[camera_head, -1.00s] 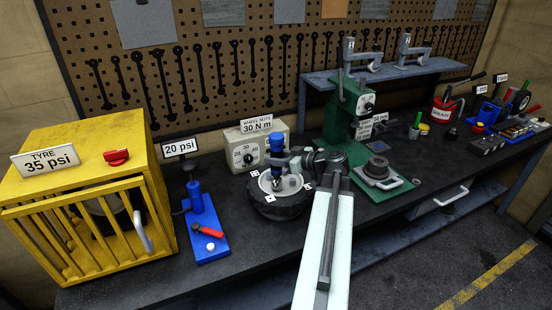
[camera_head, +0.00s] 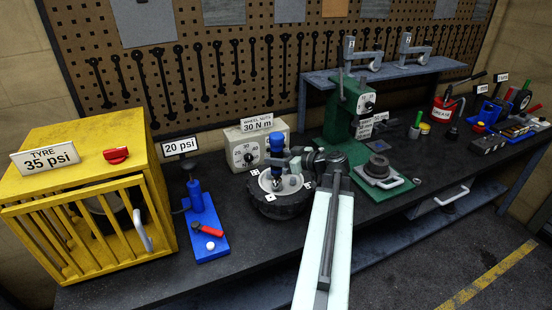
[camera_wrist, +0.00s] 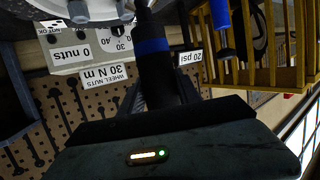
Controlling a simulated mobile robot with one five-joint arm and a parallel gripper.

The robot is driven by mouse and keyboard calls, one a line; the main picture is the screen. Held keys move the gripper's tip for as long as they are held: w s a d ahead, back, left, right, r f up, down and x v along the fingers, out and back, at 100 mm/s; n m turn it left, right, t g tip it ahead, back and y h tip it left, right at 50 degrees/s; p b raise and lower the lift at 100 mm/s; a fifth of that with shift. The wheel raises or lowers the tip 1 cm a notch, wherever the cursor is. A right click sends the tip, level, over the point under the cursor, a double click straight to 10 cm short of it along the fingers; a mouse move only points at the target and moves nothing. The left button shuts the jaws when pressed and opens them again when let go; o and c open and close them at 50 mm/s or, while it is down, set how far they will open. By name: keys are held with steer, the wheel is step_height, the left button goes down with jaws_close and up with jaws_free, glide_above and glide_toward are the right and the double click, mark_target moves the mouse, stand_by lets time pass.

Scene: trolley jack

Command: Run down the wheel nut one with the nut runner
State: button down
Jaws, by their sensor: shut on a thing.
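My gripper (camera_head: 288,160) is shut on the nut runner (camera_head: 277,146), a blue tool held upright over the wheel. The wheel (camera_head: 275,207) is a black tyre with a grey hub, lying flat on the bench. In the wrist view the nut runner (camera_wrist: 152,45) is a dark body with a blue band, and its lower end is cut off by the frame edge. Silver nuts or studs (camera_wrist: 78,11) show beside it on the hub. I cannot tell which is wheel nut one, or whether the runner's socket touches it.
A torque box (camera_head: 246,150) marked 30 N m stands behind the wheel; its panel reads 0 nuts and NOT OK in the wrist view. A yellow tyre cage (camera_head: 90,190) and a blue pump (camera_head: 203,222) stand left. A green press (camera_head: 345,115) stands close on the right.

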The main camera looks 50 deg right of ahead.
mark_target(282, 145)
steer(key=shift+f+b, duration=0.25)
steer(key=shift+b, duration=0.05)
stand_by(0.6)
steer(key=shift+r, duration=0.15)
stand_by(0.5)
step_height(282, 145, up, 6)
steer(key=p, duration=0.6)
